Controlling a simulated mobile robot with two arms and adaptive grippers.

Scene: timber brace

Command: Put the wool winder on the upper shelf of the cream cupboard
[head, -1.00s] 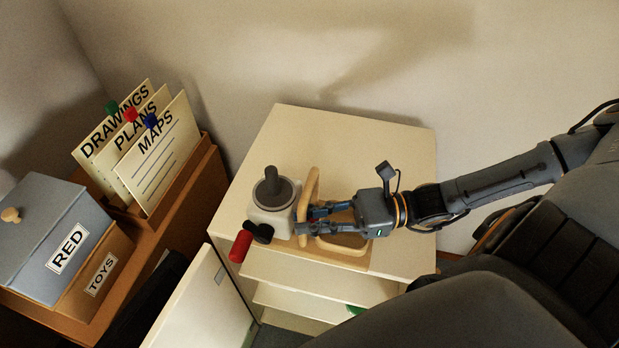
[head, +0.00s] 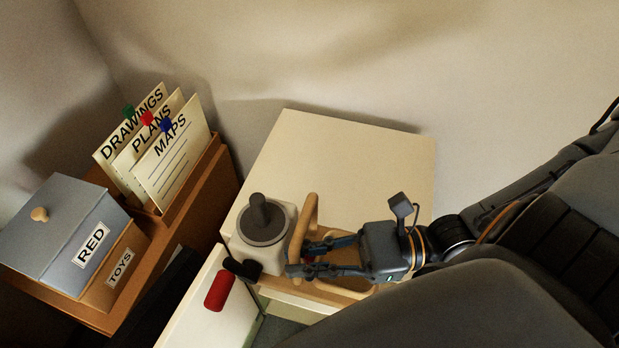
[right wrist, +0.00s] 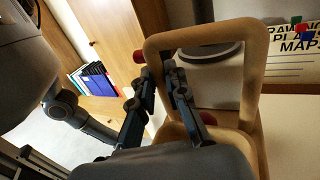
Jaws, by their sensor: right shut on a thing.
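The wool winder (head: 264,228) has a pale body, a grey round top with a knob, a red crank grip at the front left and a wooden loop handle. It is over the front part of the cream cupboard's top (head: 350,160); I cannot tell whether it touches it. My right gripper (head: 298,258) is shut on the winder's wooden handle, coming from the right. The wooden loop also fills the right wrist view (right wrist: 253,75), with the fingers at it. The cupboard's door (head: 190,312) stands open at the front left. The shelves are mostly hidden. My left gripper is not in view.
Left of the cupboard is a brown unit with a grey box marked RED (head: 70,235), a box marked TOYS (head: 118,268) and upright cards marked DRAWINGS, PLANS and MAPS (head: 172,150). The wall is close behind. The back of the cupboard top is clear.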

